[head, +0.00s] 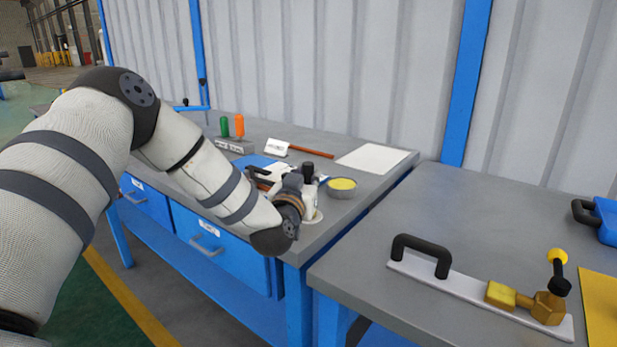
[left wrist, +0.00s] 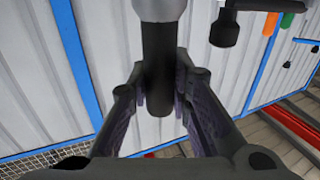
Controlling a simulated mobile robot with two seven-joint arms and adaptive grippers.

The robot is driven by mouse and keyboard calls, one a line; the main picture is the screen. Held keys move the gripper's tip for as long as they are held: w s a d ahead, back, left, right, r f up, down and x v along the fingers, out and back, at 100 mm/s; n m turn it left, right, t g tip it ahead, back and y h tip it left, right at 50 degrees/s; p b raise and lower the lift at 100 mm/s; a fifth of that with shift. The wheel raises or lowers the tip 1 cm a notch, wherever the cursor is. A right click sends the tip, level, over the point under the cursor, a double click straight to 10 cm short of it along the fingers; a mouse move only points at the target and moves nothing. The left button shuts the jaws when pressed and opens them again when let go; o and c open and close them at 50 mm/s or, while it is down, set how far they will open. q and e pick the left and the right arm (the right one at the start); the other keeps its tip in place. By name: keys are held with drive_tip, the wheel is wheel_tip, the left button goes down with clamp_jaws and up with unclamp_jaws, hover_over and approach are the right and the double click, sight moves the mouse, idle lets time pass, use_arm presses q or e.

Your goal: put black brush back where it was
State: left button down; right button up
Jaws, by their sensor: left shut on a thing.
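The black brush shows in the left wrist view as a dark round handle (left wrist: 158,50) with a light grey collar at one end. My left gripper (left wrist: 161,82) is shut on that handle, one finger pad on each side. In the head view the black handle (head: 308,171) stands upright over the near right part of the back bench, beside my left gripper (head: 297,186). A white part and a round pale base (head: 313,217) show below it; I cannot tell whether the brush touches them. The brush's bristles are hidden. My right gripper is not in view.
A grey bowl with yellow contents (head: 341,188) stands close right of the brush. Another black tool (head: 259,172) lies left. Green and orange handles (head: 239,125) stand in a block behind. A white sheet (head: 376,158) lies at the back. The right table (head: 400,300) holds a toggle clamp.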

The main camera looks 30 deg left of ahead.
use_arm(q)
drive_tip(key=c, duration=1.5)
unclamp_jaws()
drive_tip(key=shift+f, duration=0.1)
drive_tip(key=shift+o, duration=0.2)
drive_tip(key=shift+s+r, duration=0.1)
drive_tip(key=shift+r, duration=0.15)
drive_tip(key=p+v, duration=0.1)
drive_tip(key=v, duration=1)
drive_tip(key=shift+s+d+p, duration=0.2)
drive_tip(key=shift+s+p, duration=0.15)
drive_tip(key=shift+p, duration=0.05)
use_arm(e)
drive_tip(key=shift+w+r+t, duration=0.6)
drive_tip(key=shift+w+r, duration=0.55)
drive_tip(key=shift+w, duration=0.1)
use_arm(q)
drive_tip(key=shift+f, duration=0.1)
